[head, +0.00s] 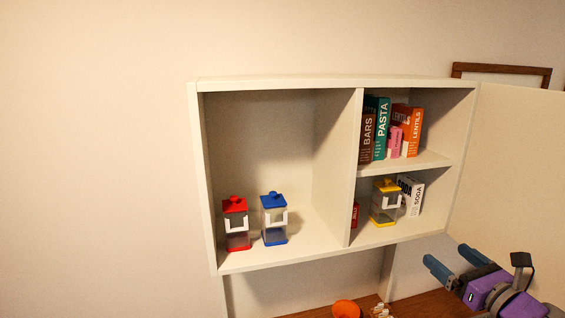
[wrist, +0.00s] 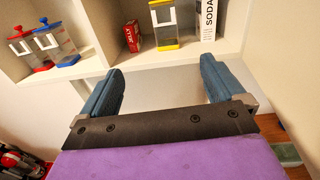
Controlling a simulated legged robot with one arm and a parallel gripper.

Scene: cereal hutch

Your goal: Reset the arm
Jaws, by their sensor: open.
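My gripper (head: 457,264) is at the lower right of the head view, below and in front of the white hutch (head: 275,84). Its two blue fingers are apart and nothing is between them. In the wrist view my gripper (wrist: 160,88) points toward the lower shelf, with the fingers clear of the things on it. The hutch has a large left compartment and two right compartments, one above the other. My arm behind the gripper is mostly out of the head view.
A red canister (head: 236,224) and a blue canister (head: 274,219) stand in the left compartment. A yellow canister (head: 384,203), a jelly box (wrist: 133,35) and a soda box (wrist: 207,20) stand at lower right. An orange bowl (head: 346,309) is below.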

